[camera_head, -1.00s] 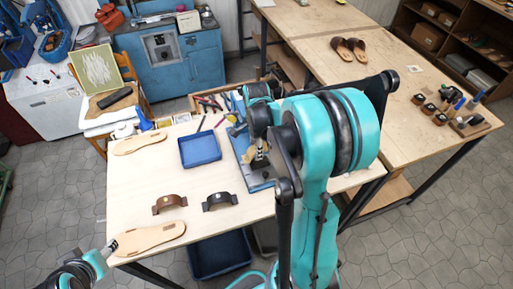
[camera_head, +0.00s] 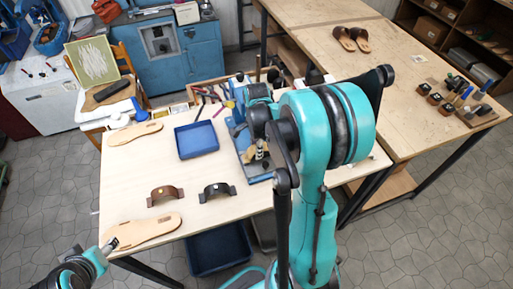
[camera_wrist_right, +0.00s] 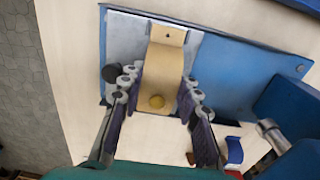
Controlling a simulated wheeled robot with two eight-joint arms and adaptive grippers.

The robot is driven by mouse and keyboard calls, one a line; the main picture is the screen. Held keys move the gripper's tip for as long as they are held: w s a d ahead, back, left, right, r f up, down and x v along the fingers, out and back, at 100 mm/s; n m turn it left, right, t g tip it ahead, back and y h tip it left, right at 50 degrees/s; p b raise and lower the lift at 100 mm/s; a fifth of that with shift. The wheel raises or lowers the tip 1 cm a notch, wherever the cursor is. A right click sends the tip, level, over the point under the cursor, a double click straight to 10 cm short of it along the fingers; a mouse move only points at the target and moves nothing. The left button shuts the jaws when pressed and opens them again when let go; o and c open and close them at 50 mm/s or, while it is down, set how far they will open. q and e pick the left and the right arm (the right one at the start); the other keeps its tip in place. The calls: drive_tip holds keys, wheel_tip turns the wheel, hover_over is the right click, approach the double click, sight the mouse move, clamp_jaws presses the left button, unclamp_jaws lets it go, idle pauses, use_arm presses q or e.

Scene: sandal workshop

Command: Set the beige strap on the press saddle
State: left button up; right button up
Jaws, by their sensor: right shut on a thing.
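The beige strap (camera_wrist_right: 165,65) is a curved band in the right wrist view, between the two fingers of my right gripper (camera_wrist_right: 157,103), which is shut on it. Below it are a pale plate and the blue press (camera_wrist_right: 235,68); I cannot tell whether the strap touches the saddle. In the head view my right gripper (camera_head: 258,153) is over the blue press (camera_head: 241,137), and my arm hides part of both. My left gripper (camera_head: 109,246) is at the lower left beside a tan sole (camera_head: 145,230); its finger state is unclear.
A brown strap (camera_head: 165,194) and a black strap (camera_head: 217,190) stand arched on the table (camera_head: 120,180). A blue tray (camera_head: 196,139) lies behind them, another sole (camera_head: 134,133) at the left. A tool box (camera_head: 205,97) is at the back edge.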

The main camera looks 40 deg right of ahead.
drive_tip(key=shift+f+b, duration=0.3)
drive_tip(key=o, duration=1.4)
drive_tip(key=shift+r, duration=0.15)
drive_tip(key=shift+r+p, duration=2.6)
drive_tip(key=shift+r, duration=0.85)
drive_tip(key=shift+f, duration=0.1)
